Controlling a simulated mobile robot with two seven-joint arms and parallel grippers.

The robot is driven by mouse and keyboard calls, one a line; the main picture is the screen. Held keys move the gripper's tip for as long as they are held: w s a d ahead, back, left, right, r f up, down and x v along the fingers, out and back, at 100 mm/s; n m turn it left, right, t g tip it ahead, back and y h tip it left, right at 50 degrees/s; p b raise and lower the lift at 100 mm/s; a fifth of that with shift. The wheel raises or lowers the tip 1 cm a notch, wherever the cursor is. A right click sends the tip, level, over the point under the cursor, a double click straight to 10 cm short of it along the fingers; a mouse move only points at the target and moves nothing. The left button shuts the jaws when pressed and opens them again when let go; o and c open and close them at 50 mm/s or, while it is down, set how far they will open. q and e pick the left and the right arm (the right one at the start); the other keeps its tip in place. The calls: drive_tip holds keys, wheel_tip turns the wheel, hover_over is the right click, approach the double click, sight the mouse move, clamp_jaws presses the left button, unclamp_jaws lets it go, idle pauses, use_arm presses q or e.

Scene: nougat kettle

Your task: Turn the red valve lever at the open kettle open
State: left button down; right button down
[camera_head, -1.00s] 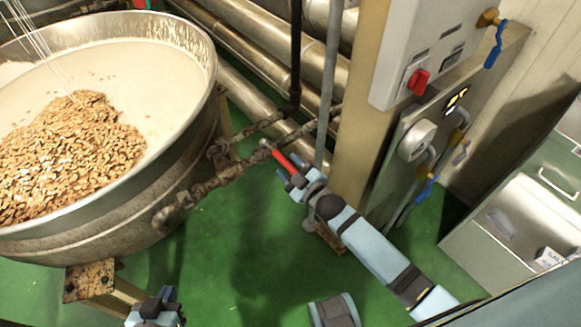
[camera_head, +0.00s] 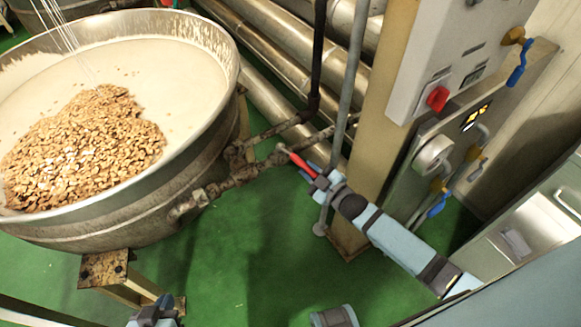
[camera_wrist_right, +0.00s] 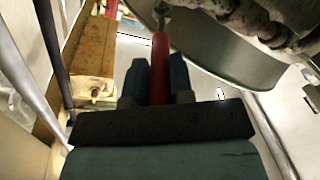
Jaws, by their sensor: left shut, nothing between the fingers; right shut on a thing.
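The red valve lever (camera_head: 301,164) sits on the rusty pipe by the open kettle (camera_head: 130,205), angled down to the right from its pivot. My right gripper (camera_head: 317,180) is shut on the lever's free end. In the right wrist view the red lever (camera_wrist_right: 160,60) runs between the two fingers (camera_wrist_right: 158,85), which hide part of it. My left gripper (camera_head: 155,314) is shut and empty at the bottom edge, below the kettle, away from the lever and partly cut off.
A beige column (camera_head: 380,130) stands just right of the lever, with a control box (camera_head: 440,60) and a red switch (camera_head: 437,98). A grey vertical pipe (camera_head: 350,80) rises close to my right gripper. Green floor (camera_head: 235,250) lies open below. A metal cabinet (camera_head: 540,215) is at the right.

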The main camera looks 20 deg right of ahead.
drive_tip(key=d+n+y, duration=0.1)
drive_tip(key=w+n+g+y, duration=0.1)
drive_tip(key=d+y, duration=0.1)
drive_tip(key=shift+w+d+n+g+y, duration=0.25)
drive_tip(key=shift+d+n+g+y, duration=0.05)
drive_tip(key=shift+n+g, duration=0.1)
drive_tip(key=c, duration=1)
unclamp_jaws()
drive_tip(key=shift+s, duration=0.1)
drive_tip(key=v, duration=0.7)
drive_tip(key=shift+s+d+r, duration=0.1)
drive_tip(key=shift+d, duration=0.05)
